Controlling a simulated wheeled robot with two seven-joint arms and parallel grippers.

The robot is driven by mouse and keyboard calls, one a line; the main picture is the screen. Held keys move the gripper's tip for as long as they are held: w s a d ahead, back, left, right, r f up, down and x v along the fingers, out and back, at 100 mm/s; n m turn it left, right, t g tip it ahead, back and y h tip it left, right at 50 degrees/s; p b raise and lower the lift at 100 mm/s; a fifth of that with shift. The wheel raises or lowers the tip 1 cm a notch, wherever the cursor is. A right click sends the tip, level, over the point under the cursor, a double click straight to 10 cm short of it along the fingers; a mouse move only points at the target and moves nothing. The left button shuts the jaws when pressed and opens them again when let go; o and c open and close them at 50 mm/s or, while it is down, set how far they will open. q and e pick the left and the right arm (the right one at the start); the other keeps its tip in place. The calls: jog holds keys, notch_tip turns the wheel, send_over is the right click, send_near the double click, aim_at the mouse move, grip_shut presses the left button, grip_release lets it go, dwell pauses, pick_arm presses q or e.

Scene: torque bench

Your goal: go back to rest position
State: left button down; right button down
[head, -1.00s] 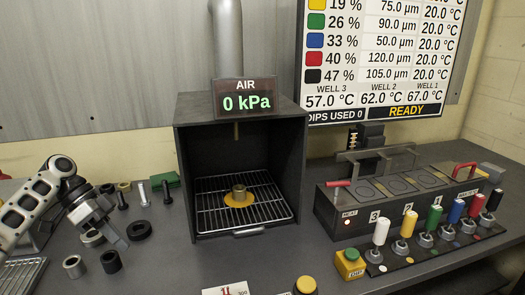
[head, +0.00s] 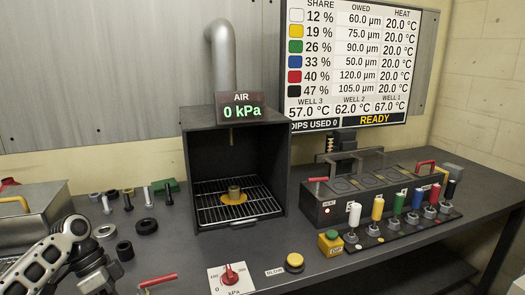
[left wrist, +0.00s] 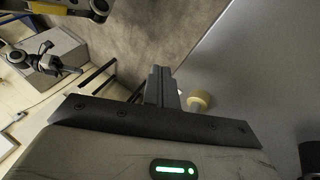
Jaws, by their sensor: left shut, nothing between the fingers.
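My left arm comes in at the lower left of the head view, and its gripper (head: 100,280) is low at the bottom edge, partly cut off. In the left wrist view the gripper's fingers (left wrist: 160,88) are together with nothing between them. The fingers point past the bench edge, with floor beyond.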

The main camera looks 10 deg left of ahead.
pick_arm(q)
jog(key=s+d+f+n+t+y, duration=0.1)
jog(key=s+d+f+n+y, duration=0.15)
jog(key=s+d+f, duration=0.95)
jog(key=s+d+r+n+t+y, duration=0.3)
jog(key=s+r+n+t, duration=0.1)
jog(key=s+r+n, duration=0.3)
jog(key=w+d+f+m+t+h, duration=0.1)
jog(key=w+d+f+t+h, duration=0.2)
jog(key=w+d+t, duration=0.2)
jog(key=shift+w+d+t, duration=0.2)
jog(key=shift+d+t, duration=0.4)
jog(key=shift+t, duration=0.7)
jog(key=shift+f+m, duration=0.1)
jog(key=shift+m, duration=0.15)
